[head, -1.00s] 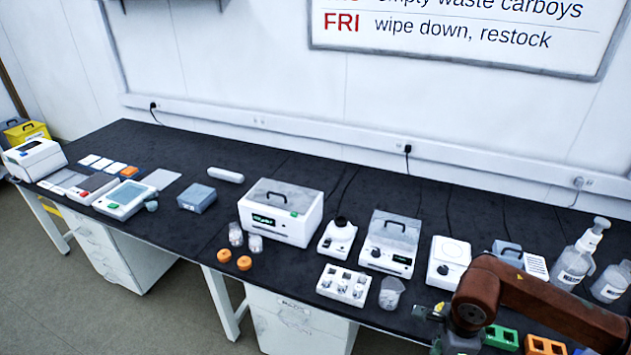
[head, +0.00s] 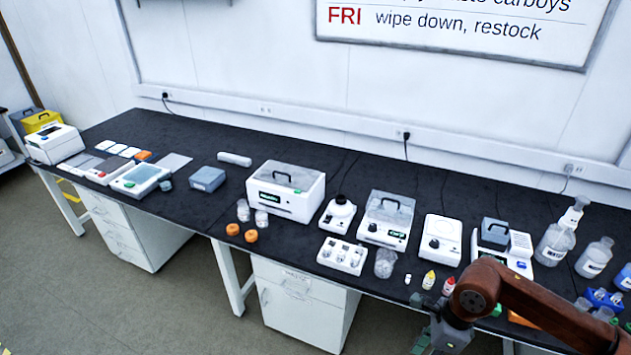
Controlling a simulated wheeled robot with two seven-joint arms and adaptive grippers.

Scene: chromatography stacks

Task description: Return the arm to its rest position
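My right arm (head: 535,305), reddish brown, comes in from the right and crosses the front right of the black bench. Its grey gripper (head: 432,338) is at the bottom edge of the head view, in front of the bench edge. Its fingers are small and partly cut off, so I cannot tell whether they are open or shut. No held object can be made out. My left arm and gripper are not in view.
Dropper bottles (head: 429,280) and a clear beaker (head: 385,263) stand close behind the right gripper. A white vial rack (head: 342,256) is left of them. Wash bottles (head: 555,240) stand at the right. The bench front (head: 205,220) left of the orange caps (head: 250,236) is clear.

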